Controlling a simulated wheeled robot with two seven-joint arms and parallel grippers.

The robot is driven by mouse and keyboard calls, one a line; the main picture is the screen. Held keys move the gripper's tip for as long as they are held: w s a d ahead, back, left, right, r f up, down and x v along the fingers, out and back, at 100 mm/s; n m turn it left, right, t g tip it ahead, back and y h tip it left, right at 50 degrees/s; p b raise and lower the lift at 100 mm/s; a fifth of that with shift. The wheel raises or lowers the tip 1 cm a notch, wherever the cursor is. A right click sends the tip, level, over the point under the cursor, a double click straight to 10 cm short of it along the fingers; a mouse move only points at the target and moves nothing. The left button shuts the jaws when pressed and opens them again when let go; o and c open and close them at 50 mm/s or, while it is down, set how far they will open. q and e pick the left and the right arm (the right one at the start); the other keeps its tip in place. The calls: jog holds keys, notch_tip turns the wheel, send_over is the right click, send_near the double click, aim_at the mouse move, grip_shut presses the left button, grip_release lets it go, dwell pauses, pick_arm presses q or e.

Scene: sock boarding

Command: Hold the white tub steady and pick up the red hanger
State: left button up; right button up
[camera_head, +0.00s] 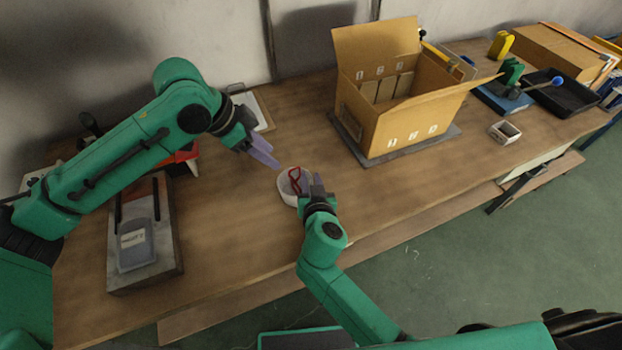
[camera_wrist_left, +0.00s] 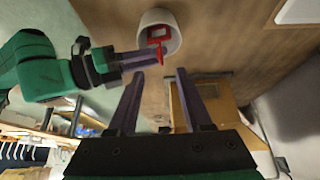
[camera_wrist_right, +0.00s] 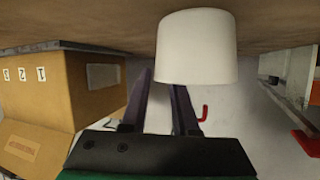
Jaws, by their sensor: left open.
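The white tub (camera_head: 288,196) stands on the table, with the red hanger (camera_head: 296,182) in its mouth. In the left wrist view the tub (camera_wrist_left: 168,22) shows its opening, with the hanger (camera_wrist_left: 158,36) at the rim. My left gripper (camera_head: 268,158) is open and empty, behind and left of the tub. My right gripper (camera_head: 311,186) is at the tub's right side, fingertips close to the rim and hanger. Its fingers are apart in the right wrist view (camera_wrist_right: 160,82), one tip hidden at the tub's rim. A red hook end (camera_wrist_right: 203,113) shows beside that finger. I cannot tell whether they touch.
An open cardboard box (camera_head: 402,115) stands on a grey mat right of the tub. A grey fixture (camera_head: 145,240) is at the left. A small white container (camera_head: 505,132) and a black tray (camera_head: 562,95) are at the right. Bare table surrounds the tub.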

jog(key=shift+w+f, duration=0.1)
jog(key=shift+w, duration=0.05)
grip_shut()
